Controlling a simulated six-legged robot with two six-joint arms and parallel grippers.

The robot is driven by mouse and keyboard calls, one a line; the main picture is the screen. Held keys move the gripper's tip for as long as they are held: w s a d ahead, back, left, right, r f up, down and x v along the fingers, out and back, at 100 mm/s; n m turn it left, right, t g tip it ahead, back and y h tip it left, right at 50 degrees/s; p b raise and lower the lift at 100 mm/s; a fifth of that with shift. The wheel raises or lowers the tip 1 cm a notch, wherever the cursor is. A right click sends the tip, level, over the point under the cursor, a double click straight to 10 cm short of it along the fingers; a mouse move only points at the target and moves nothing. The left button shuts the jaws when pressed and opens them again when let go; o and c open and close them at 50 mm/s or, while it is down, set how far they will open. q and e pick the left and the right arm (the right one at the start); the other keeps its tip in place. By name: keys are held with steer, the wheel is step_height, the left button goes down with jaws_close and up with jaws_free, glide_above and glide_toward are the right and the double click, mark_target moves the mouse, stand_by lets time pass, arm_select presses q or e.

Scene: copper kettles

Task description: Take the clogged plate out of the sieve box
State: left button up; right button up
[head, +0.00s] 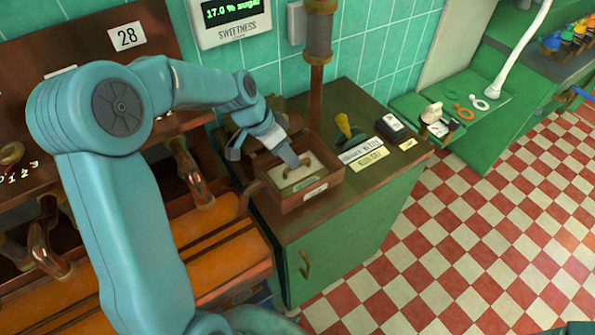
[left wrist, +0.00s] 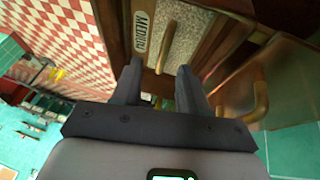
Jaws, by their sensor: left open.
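The sieve box (head: 309,193) is a brown open-topped box with a small label on its front, standing on the green cabinet. A pale plate (head: 313,169) with an arched brass handle (head: 285,174) lies inside it. In the left wrist view the plate (left wrist: 198,32) is speckled, with its handle (left wrist: 169,42) and a label reading "MEDIUM" (left wrist: 140,34). My left gripper (head: 264,155) is open and empty over the box. In the left wrist view the handle's near end lies by the gap between the fingertips (left wrist: 157,72). My right gripper is not in view.
A copper pipe (head: 317,85) rises behind the box. A yellow-handled tool (head: 343,126), name plates (head: 368,158) and a small dark device (head: 391,123) sit to its right on the cabinet (head: 355,225). An orange slatted bench (head: 215,252) stands left of the cabinet.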

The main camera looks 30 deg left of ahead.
mark_target(298, 170)
arm_select(q)
steer(key=p+x, duration=0.1)
steer(key=x, duration=0.3)
steer(key=shift+w+f, duration=0.15)
steer(key=shift+w, duration=0.1)
steer(key=shift+f, duration=0.3)
jaws_close()
steer(key=shift+w+r, duration=0.1)
stand_by(0.8)
